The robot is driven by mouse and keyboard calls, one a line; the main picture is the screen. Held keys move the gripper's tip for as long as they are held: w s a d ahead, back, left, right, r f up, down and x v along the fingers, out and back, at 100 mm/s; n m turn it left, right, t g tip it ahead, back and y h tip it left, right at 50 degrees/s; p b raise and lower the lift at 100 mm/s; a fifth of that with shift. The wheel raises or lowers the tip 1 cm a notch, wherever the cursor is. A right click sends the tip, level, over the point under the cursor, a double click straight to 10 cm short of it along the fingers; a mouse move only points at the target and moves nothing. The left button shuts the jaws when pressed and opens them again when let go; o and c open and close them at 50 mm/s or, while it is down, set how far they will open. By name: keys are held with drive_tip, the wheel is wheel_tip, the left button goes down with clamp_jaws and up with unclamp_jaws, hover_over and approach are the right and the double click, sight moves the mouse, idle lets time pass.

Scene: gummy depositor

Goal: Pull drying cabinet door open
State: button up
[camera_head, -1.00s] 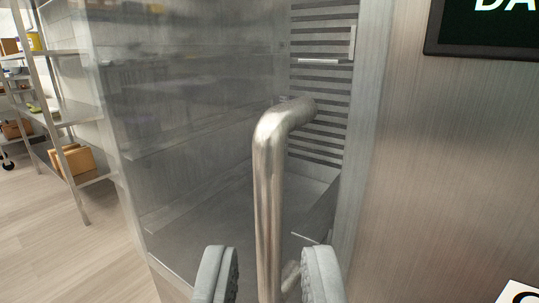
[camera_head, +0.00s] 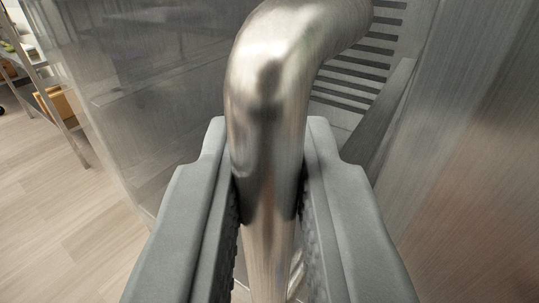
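The drying cabinet door (camera_head: 130,90) is a greyish see-through panel left of and behind the handle. Its thick, shiny metal bar handle (camera_head: 268,90) rises through the middle of the view and bends back to the right at the top. My gripper (camera_head: 268,150) has one grey finger on each side of the upright part of the handle, just below the bend. The dark ribbed pads lie against the bar, and the gripper looks shut on it. The lower handle is partly hidden between the fingers. I cannot tell whether the door is ajar.
Dark horizontal slats (camera_head: 355,80) show behind the handle. A brushed metal panel (camera_head: 470,130) fills the right side. At the far left stands a metal shelf rack (camera_head: 62,125) with a cardboard box (camera_head: 58,103). The pale wood floor (camera_head: 75,215) is clear at the left.

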clamp_jaws()
drive_tip(key=shift+s, duration=0.1)
drive_tip(key=s+a+h, duration=0.1)
drive_tip(key=s+a, duration=0.5)
drive_tip(key=a, duration=0.7)
drive_tip(key=s+a, duration=0.6)
drive_tip(key=a, duration=0.6)
drive_tip(key=w+a+m+g+h, duration=0.2)
drive_tip(key=w+a+m+h, duration=0.2)
drive_tip(key=a, duration=0.8)
drive_tip(key=w+a+m+g+h, duration=0.2)
drive_tip(key=w+a+h, duration=0.3)
drive_tip(key=a, duration=0.8)
drive_tip(key=shift+m+g+h, duration=0.3)
drive_tip(key=shift+m+h, duration=0.4)
drive_tip(key=shift+m, duration=0.2)
drive_tip(key=shift+a, duration=0.1)
